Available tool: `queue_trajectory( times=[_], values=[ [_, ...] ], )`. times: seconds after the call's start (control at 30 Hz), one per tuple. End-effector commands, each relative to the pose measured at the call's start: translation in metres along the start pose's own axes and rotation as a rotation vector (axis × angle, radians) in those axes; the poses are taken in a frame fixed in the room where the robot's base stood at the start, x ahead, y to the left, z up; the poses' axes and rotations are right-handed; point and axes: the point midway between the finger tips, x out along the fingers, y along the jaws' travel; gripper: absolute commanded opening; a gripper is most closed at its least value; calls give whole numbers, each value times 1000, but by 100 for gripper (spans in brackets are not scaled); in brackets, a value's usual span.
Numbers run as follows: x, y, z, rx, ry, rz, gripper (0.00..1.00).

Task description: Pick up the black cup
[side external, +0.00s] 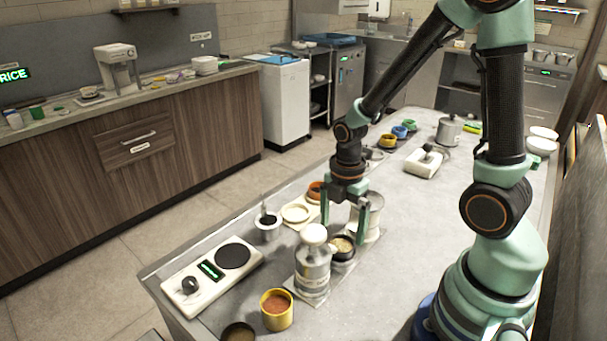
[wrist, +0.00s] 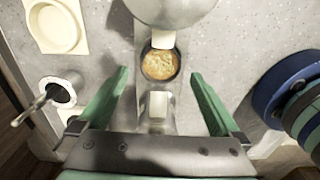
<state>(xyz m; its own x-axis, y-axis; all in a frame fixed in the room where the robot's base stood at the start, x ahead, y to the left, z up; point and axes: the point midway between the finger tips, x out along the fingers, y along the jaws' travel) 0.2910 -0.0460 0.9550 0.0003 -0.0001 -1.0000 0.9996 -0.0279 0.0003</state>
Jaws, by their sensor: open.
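The black cup (side external: 343,250) is small and round with a pale, brownish filling, and stands upright just right of a white-topped dispenser (side external: 312,268). In the wrist view the black cup (wrist: 160,77) shows its dark rim and orange-brown filling, centred between my fingers. My gripper (side external: 343,230) points down over the cup, its two green fingers spread wide. In the wrist view my gripper (wrist: 160,73) has one finger on each side of the cup, with clear gaps. The cup's lower part is partly hidden by the dispenser in the side view.
A canister (side external: 376,203) stands close behind my gripper. A white cup with dark filling (side external: 267,234) and a pale square dish (side external: 298,214) stand to the left. A yellow cup (side external: 277,318) and a scale (side external: 205,292) are nearer the front. The counter's right part is fairly clear.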

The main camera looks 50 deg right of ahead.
Motion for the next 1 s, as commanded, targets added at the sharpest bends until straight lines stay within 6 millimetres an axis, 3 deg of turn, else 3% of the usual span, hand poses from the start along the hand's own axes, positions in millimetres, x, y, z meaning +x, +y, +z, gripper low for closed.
queue_trajectory(
  times=[0.3,0.67,0.77,0.9,1.0],
  values=[
    [38,-2,-1,0,0,-4,100],
    [44,-1,-1,0,0,0,100],
    [44,-1,-1,0,0,0,69],
    [44,-1,-1,0,0,0,16],
    [44,-1,-1,0,0,0,15]
  ],
)
